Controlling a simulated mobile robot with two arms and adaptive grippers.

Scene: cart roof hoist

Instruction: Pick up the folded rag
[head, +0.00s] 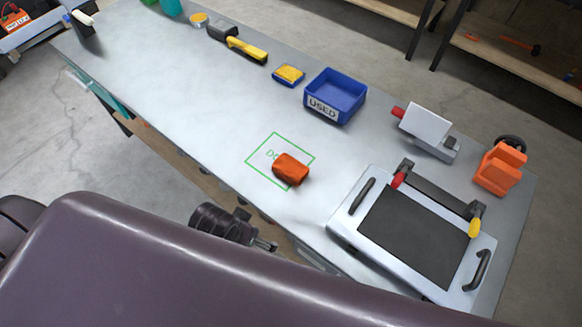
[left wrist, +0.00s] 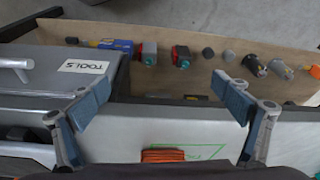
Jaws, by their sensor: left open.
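The folded rag (head: 291,169) is an orange bundle on the grey bench top. It lies over the lower right part of a green outlined square (head: 262,146) and covers part of its lettering. In the left wrist view the rag (left wrist: 163,155) shows at the bottom, cut off by a dark shape below. My left gripper (head: 268,246) is by the bench's front edge, apart from the rag. In the left wrist view its two fingers (left wrist: 160,106) are wide apart with nothing between their tips. My right gripper is not in view.
A blue bin (head: 350,91) marked USED stands behind the rag, beside a yellow-topped sponge (head: 289,74). A silver case with a black panel (head: 415,237) is at the right. A drawer labelled TOOLS (left wrist: 83,66) and a shelf (left wrist: 200,75) with tools show in the wrist view.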

